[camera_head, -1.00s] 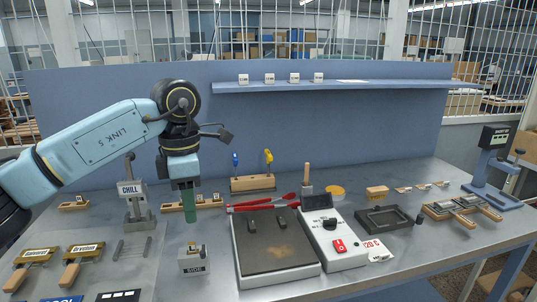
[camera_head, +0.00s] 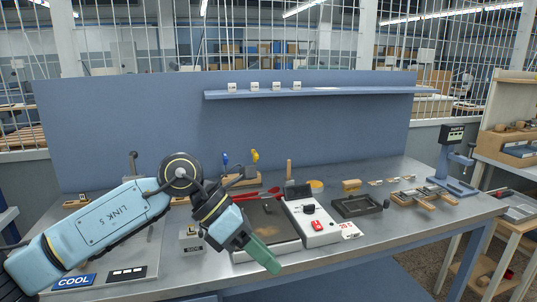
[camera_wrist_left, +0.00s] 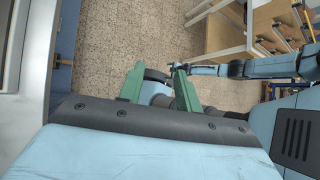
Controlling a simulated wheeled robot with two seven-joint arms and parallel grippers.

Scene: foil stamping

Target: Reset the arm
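My left arm comes in from the left in the head view, low over the front of the workbench (camera_head: 345,252). My left gripper (camera_head: 266,256) has green fingers pointing down and to the right. It is in front of the hot plate (camera_head: 272,224) and hides part of its front. In the left wrist view the two green fingers of the left gripper (camera_wrist_left: 158,86) stand apart with nothing held between them. The floor (camera_wrist_left: 130,35) and a blue arm of mine show beyond the fingers. My right gripper cannot be made out.
The white control box (camera_head: 312,222), dark tray (camera_head: 358,206) and blue stamping press (camera_head: 454,165) stand to the right of the gripper. A COOL plate (camera_head: 74,281) lies at the front left. A wooden side table (camera_head: 497,262) is at the far right.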

